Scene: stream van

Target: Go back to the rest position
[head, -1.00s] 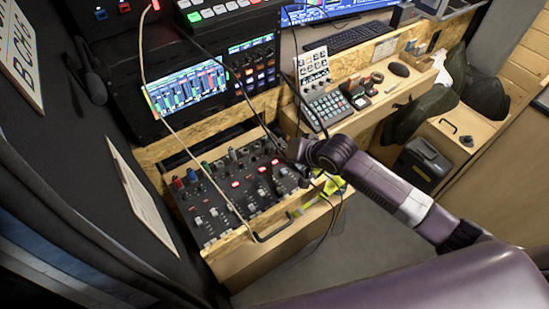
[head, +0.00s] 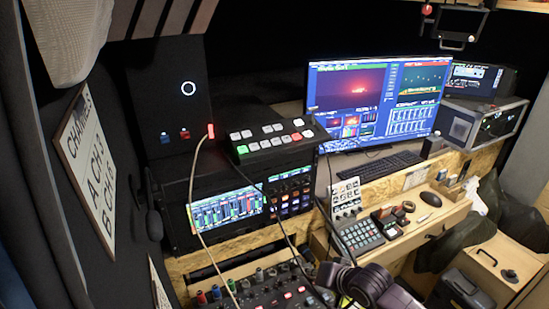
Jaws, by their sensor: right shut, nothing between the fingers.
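My right gripper (head: 326,276) shows at the bottom of the head view, right of centre, with its purple arm cut off by the lower edge. It is shut and empty. It is over or beside the right end of the audio mixer (head: 262,290), whose lower part is out of view. I cannot tell whether it touches anything. My left gripper is not in view.
A rack unit with a screen (head: 228,207) stands behind the mixer, with a button switcher (head: 270,142) on top. A cable (head: 191,190) hangs in front. The keypad (head: 361,237), keyboard (head: 378,173) and monitor (head: 374,106) are to the right. A sign (head: 90,165) is at left.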

